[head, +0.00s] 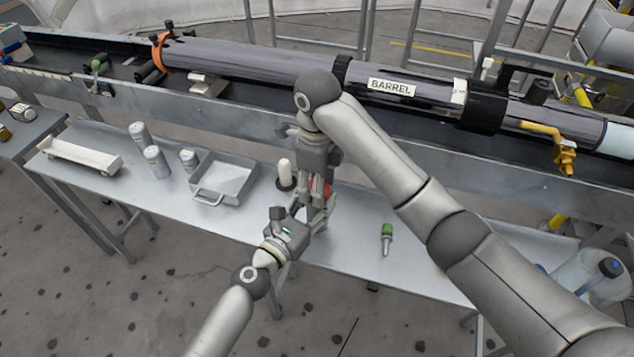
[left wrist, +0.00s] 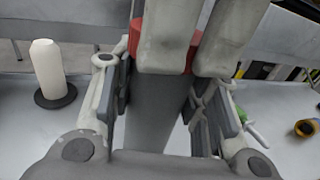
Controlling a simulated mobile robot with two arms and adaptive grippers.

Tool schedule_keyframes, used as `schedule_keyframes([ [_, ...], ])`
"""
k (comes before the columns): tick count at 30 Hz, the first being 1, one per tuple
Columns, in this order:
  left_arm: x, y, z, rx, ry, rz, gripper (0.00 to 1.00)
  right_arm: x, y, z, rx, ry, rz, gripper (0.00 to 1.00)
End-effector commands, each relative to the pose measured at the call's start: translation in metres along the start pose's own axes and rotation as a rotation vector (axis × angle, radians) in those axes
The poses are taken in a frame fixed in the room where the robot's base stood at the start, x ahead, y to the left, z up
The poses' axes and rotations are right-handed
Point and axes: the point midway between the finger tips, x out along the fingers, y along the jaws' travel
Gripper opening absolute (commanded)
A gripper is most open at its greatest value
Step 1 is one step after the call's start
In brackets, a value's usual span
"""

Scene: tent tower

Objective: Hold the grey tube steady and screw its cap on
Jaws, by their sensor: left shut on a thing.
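The grey tube (left wrist: 160,110) stands between the fingers of my left gripper (left wrist: 165,112), which is shut on it. In the head view my left gripper (head: 316,218) is over the table's middle, and the tube is mostly hidden there. The red cap (left wrist: 192,62) is at the tube's upper end in the left wrist view. A little of its red shows in the head view (head: 327,188). My right gripper (head: 318,188) comes from above, its fingers at the cap and hiding most of it. I cannot tell whether they grip it, or how the cap is seated.
The steel table (head: 350,240) has a white cylinder on a dark base (head: 285,170), a metal tray (head: 240,165), several grey cans (head: 155,160), a white trough (head: 80,155) and a green-handled tool (head: 387,235). The long barrel (head: 330,78) runs behind. Table space right of the grippers is mostly clear.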

Motion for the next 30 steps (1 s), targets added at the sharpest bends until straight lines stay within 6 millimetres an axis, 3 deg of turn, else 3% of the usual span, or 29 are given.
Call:
schedule_keyframes([
  [5,0.000,-0.002,-0.001,0.000,0.001,-0.003,0.00,-0.001,-0.001,0.001,0.001,-0.004,-0.004,0.38],
  [6,0.000,-0.002,-0.001,0.000,0.001,-0.003,0.00,-0.001,-0.001,0.001,0.000,-0.004,-0.004,0.49],
  [11,0.000,-0.002,-0.001,0.000,0.001,-0.003,0.00,-0.001,-0.001,0.001,-0.001,-0.003,-0.003,0.70],
  [20,0.000,-0.001,-0.001,0.000,0.001,-0.001,0.00,-0.001,-0.001,0.000,-0.003,-0.001,-0.002,0.70],
  [30,0.000,0.000,0.000,0.000,0.001,0.000,0.00,-0.040,-0.002,0.000,-0.004,-0.001,-0.006,0.70],
])
